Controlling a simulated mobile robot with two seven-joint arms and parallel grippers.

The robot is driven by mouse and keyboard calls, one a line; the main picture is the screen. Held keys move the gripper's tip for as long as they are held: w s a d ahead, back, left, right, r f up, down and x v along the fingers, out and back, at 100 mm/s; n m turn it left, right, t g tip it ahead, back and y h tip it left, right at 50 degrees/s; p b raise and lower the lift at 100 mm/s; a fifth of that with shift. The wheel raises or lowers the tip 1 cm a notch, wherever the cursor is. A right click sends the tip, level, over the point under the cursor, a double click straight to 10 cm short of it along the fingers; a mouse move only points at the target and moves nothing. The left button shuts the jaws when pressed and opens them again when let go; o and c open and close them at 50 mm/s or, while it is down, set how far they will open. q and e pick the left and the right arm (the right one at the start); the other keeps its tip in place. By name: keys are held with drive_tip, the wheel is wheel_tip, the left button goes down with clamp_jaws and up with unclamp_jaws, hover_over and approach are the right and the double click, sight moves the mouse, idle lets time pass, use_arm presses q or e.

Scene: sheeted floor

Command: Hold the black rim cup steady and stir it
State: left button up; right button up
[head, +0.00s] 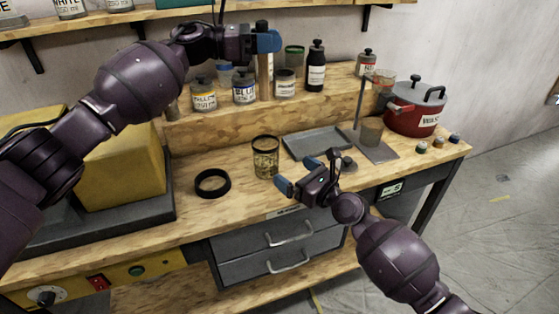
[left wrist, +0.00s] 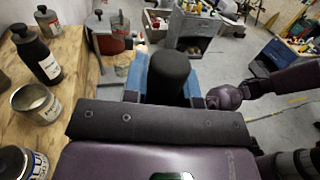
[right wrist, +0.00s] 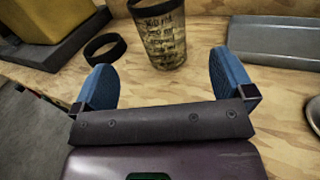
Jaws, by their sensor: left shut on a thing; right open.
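The black rim cup (head: 265,157), a patterned see-through cup with a dark rim, stands upright on the bench. In the right wrist view the cup (right wrist: 162,42) is just beyond the gap between the fingers. My right gripper (head: 308,172) is open and empty, pointing at the cup from the front right, apart from it. My left gripper (head: 266,42) is raised above the back shelf, shut on a stirrer. The stirrer has a black round top, seen between the fingers in the left wrist view (left wrist: 168,75), and a light wooden lower part (head: 265,72) hanging down.
A black ring (head: 213,183) lies left of the cup. A grey tray (head: 316,143) lies behind it to the right. A stand (head: 378,150) with a small cup and a red pot (head: 415,110) are further right. Labelled jars (head: 203,95) and a black bottle (head: 316,68) line the riser.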

sight(274, 158)
drive_tip(key=x, duration=0.9)
drive_tip(key=shift+w+a, duration=0.45)
drive_tip(key=shift+w, duration=0.2)
drive_tip(key=c, duration=1)
use_arm(q)
drive_tip(key=o, duration=0.3)
use_arm(e)
drive_tip(key=shift+c, duration=0.5)
use_arm(q)
drive_tip(key=c, duration=0.3)
